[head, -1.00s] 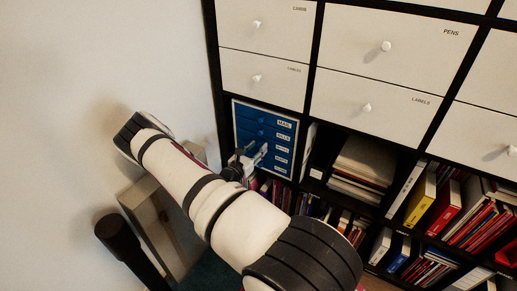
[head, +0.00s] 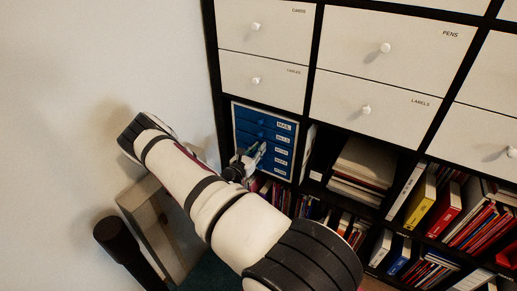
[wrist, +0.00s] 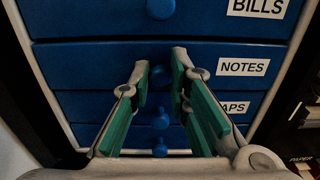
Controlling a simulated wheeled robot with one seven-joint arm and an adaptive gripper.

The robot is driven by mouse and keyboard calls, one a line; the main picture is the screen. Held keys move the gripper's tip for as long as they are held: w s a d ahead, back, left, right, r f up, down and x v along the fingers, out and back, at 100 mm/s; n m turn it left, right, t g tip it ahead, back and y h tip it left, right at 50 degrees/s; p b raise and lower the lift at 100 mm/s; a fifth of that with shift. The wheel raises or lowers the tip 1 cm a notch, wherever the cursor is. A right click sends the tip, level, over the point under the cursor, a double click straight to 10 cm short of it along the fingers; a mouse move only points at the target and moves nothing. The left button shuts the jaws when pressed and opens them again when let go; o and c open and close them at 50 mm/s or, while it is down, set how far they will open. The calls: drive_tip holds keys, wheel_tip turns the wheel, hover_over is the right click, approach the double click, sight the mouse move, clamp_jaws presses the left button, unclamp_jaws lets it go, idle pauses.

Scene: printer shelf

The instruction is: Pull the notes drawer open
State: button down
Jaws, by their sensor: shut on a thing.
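The blue drawer unit (head: 238,130) sits in a shelf cubby at the left end, with labelled drawers. In the wrist view the notes drawer (wrist: 90,65) has a white NOTES label (wrist: 242,67) and lies between the bills drawer (wrist: 100,18) above and the maps drawer (wrist: 80,103) below. My gripper (wrist: 160,74) is shut on the notes drawer's blue knob (wrist: 158,75), its green-padded fingers on either side. In the head view my gripper (head: 253,157) covers part of the drawer fronts. I cannot tell whether the notes drawer stands out from its neighbours.
More blue knobs (wrist: 160,120) lie just below, between my fingers. White drawers (head: 266,78) are above the unit, and books and binders (head: 419,200) fill cubbies to the right. The wall (head: 90,80) and a grey box-like piece (head: 150,218) are close on the left.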

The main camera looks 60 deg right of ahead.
drive_tip(key=s+a+p, duration=0.1)
drive_tip(key=a+p, duration=0.3)
drive_tip(key=a, duration=1)
drive_tip(key=shift+s+a, duration=0.15)
drive_tip(key=shift+a, duration=0.25)
drive_tip(key=c, duration=1.5)
unclamp_jaws()
drive_tip(key=shift+c, duration=0.2)
drive_tip(key=a, duration=1.2)
drive_tip(key=shift+s, duration=0.45)
drive_tip(key=shift+r, duration=0.1)
